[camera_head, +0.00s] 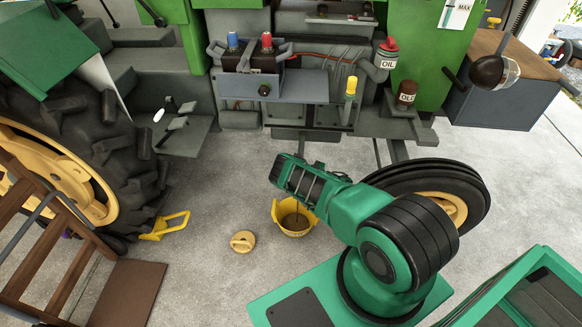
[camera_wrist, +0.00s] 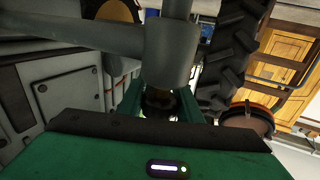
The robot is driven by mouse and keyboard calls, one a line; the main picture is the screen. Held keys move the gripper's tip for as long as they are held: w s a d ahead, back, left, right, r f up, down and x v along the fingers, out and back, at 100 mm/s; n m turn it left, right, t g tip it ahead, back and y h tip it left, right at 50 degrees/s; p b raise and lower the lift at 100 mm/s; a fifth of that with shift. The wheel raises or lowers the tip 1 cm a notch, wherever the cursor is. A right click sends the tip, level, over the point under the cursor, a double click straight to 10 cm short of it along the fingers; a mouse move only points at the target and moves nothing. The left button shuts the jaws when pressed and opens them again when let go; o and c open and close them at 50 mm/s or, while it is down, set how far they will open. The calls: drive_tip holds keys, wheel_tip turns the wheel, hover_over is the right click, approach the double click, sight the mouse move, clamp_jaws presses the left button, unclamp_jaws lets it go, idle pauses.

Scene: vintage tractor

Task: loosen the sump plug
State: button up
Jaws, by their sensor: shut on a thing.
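My gripper (camera_wrist: 158,103) is shut on a small dark round thing (camera_wrist: 160,98) in the wrist view. It sits where the sump plug would be, just under a grey cylindrical housing (camera_wrist: 172,55), but shadow hides its detail. In the head view my gripper's end (camera_head: 284,172) is low at the tractor's underside, and its fingertips and the plug cannot be made out. A yellow bucket (camera_head: 295,230) with brown inside stands on the floor beneath my wrist.
A round yellow cap (camera_head: 242,241) lies on the floor left of the bucket. A yellow chock (camera_head: 172,226) is by the big rear tyre (camera_head: 95,135). The small front wheel (camera_head: 455,185) stands right, behind my arm. Concrete lies clear around the cap.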

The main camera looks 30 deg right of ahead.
drive_tip(key=shift+s+f+n+g+y, duration=0.25)
drive_tip(key=shift+n+g+y, duration=0.15)
drive_tip(key=shift+y, duration=0.1)
drive_tip(key=o, duration=1)
drive_tip(key=shift+o, duration=0.2)
drive_tip(key=shift+r, duration=0.1)
drive_tip(key=shift+w, duration=0.1)
